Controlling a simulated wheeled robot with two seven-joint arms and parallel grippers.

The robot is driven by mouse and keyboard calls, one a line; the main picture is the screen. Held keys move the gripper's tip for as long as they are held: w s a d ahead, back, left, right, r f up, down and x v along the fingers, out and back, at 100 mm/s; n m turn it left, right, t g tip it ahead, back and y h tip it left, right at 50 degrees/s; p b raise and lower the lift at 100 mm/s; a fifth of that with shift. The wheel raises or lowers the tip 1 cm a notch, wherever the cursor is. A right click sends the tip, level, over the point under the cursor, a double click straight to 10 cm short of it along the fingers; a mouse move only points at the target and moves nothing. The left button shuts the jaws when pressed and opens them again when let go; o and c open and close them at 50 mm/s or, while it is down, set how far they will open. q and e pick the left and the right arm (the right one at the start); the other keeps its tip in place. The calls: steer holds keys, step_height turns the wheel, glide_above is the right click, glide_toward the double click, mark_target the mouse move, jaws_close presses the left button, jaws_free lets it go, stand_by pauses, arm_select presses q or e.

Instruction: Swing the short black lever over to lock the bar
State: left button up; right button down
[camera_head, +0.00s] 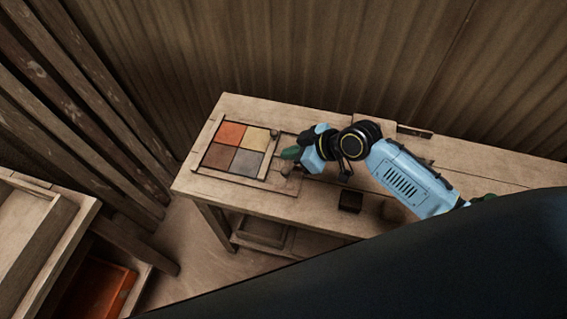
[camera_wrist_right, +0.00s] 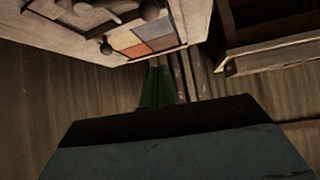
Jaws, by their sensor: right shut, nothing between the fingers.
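The press frame (camera_head: 234,178) lies on the wooden table and holds orange, tan, brown and grey tiles (camera_head: 235,148). A wooden bar (camera_head: 268,158) runs along the right side of the tiles, with a small round knob (camera_head: 275,135) at its far end. My right gripper (camera_head: 288,154) is shut and empty, its green fingers just right of the bar. In the right wrist view the gripper (camera_wrist_right: 157,72) points toward the tiles (camera_wrist_right: 148,38), near a dark round knob (camera_wrist_right: 106,46). I cannot clearly make out the short black lever; my gripper and wrist cover part of that area. My left gripper is not in view.
A small black block (camera_head: 350,201) sits near the table's front edge. A dark slot piece (camera_head: 414,131) lies at the back. A shelf unit with an orange bin (camera_head: 103,289) stands at lower left. A large dark shape blocks the lower right. The table's right part (camera_head: 510,178) looks clear.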

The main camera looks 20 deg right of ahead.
mark_target(284, 169)
steer(key=x, duration=0.3)
steer(key=shift+w+a+f, duration=0.15)
steer(key=shift+a, duration=0.05)
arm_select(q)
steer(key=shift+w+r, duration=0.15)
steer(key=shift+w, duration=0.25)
arm_select(e)
steer(key=shift+s+d+f, duration=0.1)
steer(key=shift+d+f, duration=0.05)
steer(key=shift+f, duration=0.95)
steer(key=shift+s+d+f, duration=0.1)
steer(key=shift+f, duration=1.05)
